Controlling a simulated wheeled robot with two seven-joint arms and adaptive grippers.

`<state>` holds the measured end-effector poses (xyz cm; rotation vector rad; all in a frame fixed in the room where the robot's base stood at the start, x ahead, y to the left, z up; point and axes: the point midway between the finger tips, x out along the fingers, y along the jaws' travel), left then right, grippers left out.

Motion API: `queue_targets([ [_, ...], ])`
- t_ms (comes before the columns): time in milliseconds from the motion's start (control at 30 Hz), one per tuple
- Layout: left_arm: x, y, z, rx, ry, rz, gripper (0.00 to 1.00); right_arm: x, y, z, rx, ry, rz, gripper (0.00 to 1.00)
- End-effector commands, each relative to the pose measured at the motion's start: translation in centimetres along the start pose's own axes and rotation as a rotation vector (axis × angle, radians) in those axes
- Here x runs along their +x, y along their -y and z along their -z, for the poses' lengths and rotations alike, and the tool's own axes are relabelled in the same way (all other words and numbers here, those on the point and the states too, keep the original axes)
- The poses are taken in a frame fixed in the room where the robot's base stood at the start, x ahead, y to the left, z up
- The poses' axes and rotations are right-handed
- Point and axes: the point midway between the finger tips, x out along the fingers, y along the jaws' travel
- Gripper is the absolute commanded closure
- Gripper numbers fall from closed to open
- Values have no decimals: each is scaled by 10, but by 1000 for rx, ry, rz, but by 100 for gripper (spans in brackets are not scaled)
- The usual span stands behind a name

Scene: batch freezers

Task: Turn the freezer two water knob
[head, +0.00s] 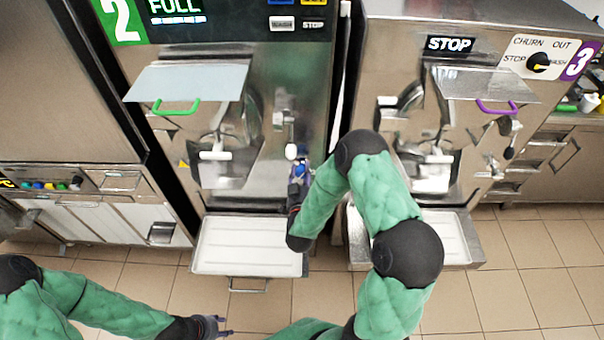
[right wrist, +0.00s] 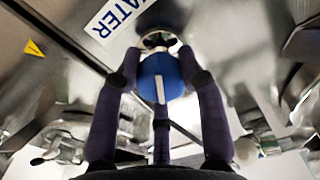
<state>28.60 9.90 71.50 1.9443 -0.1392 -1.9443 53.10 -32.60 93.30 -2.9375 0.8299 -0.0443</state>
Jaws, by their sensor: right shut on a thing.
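Freezer two (head: 280,60) is the steel machine with the green number 2 in the head view. Its blue water knob (right wrist: 150,68) carries a white line and sits beside a "WATER" label (right wrist: 118,17) in the right wrist view. My right gripper (head: 298,178) is at the right side of freezer two's front. Its dark fingers close around the blue knob, which shows between them in the right wrist view (right wrist: 160,85). In the head view the knob is mostly hidden by the gripper. My left gripper (head: 216,327) is low at the bottom, away from the freezer; its finger gap is unclear.
A white tray (head: 248,246) juts out below freezer two. Freezer three (head: 400,60), with a purple handle (head: 497,107), stands close on the right. A cabinet (head: 100,215) stands on the left. Tiled floor (head: 520,285) lies open in front.

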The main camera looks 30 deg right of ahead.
Motion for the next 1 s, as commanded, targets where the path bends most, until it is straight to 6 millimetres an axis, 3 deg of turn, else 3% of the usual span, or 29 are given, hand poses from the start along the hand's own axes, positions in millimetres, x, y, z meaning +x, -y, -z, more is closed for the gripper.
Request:
queue_targets([
  [133,10,4,0,0,0,0,60,-3,0,-8,94,14,2,92],
  [1000,68,24,2,0,0,0,60,-3,3,-8,845,16,0,93],
])
